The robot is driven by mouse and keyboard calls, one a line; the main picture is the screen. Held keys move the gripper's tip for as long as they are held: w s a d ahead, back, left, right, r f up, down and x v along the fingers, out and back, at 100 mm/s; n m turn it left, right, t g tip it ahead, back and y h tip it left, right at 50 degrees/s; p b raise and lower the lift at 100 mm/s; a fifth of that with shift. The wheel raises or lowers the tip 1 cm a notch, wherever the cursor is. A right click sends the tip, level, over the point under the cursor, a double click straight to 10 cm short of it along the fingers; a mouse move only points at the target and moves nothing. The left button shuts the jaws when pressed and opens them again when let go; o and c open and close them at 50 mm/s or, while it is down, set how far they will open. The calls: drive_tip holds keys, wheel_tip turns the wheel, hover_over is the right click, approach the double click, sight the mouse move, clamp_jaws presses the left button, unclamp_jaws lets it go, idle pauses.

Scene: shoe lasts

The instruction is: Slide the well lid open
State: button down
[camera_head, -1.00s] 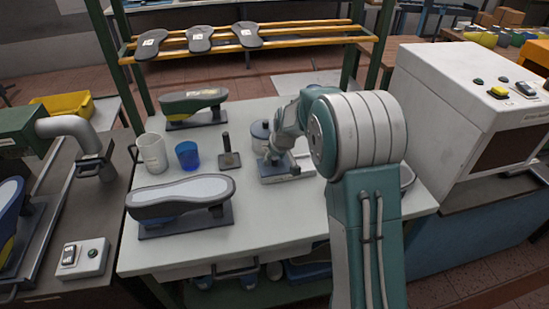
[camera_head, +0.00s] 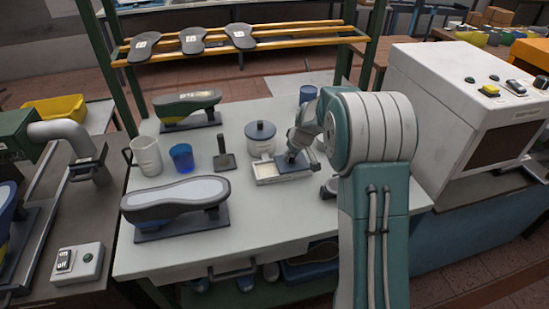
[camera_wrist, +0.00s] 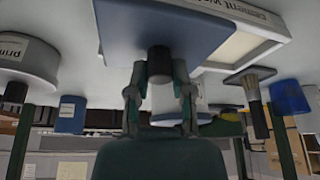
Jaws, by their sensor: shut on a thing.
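The cement well is a low white box (camera_head: 263,182) on the bench. Its blue-grey lid (camera_head: 293,168) is slid toward the right, so the pale left part of the well is uncovered. The lid still lies over the right part. In the wrist view the lid (camera_wrist: 195,22) fills the top, with a dark knob (camera_wrist: 159,62) on it. The well's labelled white side (camera_wrist: 238,10) shows beside the lid. My gripper (camera_wrist: 159,85) is shut on the knob. In the head view my gripper (camera_head: 292,157) is above the lid, partly hidden by my wrist.
A white pot with a blue lid (camera_head: 261,140) stands just behind the well. A dark post on a base (camera_head: 224,158), a blue cup (camera_head: 181,158) and a white mug (camera_head: 146,156) stand to the left. A shoe last (camera_head: 175,197) lies front left. A white machine (camera_head: 440,100) is at right.

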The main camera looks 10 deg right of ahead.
drive_tip(key=shift+d+f, duration=0.1)
drive_tip(key=shift+d, duration=0.75)
drive_tip(key=shift+a, duration=0.1)
drive_tip(key=c, duration=0.6)
unclamp_jaws()
drive_tip(key=shift+o, duration=0.5)
drive_tip(key=shift+d, duration=0.25)
drive_tip(key=shift+s+r, duration=0.15)
drive_tip(key=shift+r, duration=0.35)
drive_tip(key=v, duration=1.1)
